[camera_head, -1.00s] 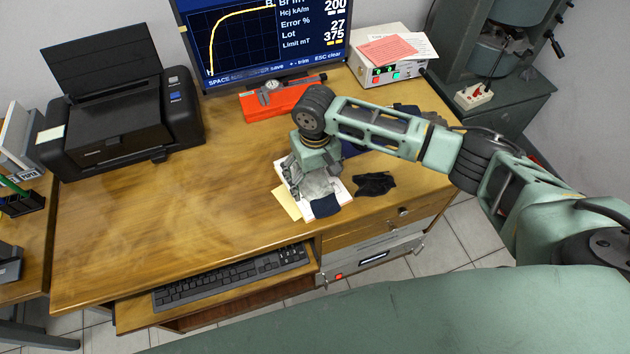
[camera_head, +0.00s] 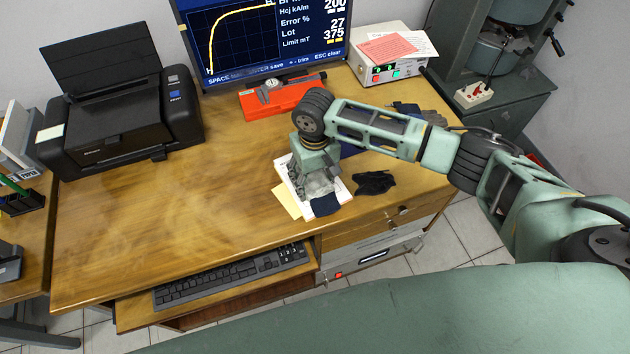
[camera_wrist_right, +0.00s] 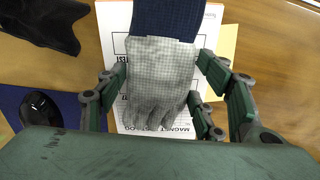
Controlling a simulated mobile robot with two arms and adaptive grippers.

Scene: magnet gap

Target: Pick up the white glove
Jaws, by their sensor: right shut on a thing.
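The white glove (camera_head: 318,188) is pale grey-white with a dark navy cuff. It lies over white printed papers on the desk, below my right gripper (camera_head: 312,182). My left gripper is not in view.
A black glove (camera_head: 374,183) lies right of the papers (camera_head: 345,190). A yellow sheet (camera_head: 287,201) shows beside them. An orange case (camera_head: 285,98) with a gauge, a printer (camera_head: 120,120) and an instrument box (camera_head: 392,60) stand farther back.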

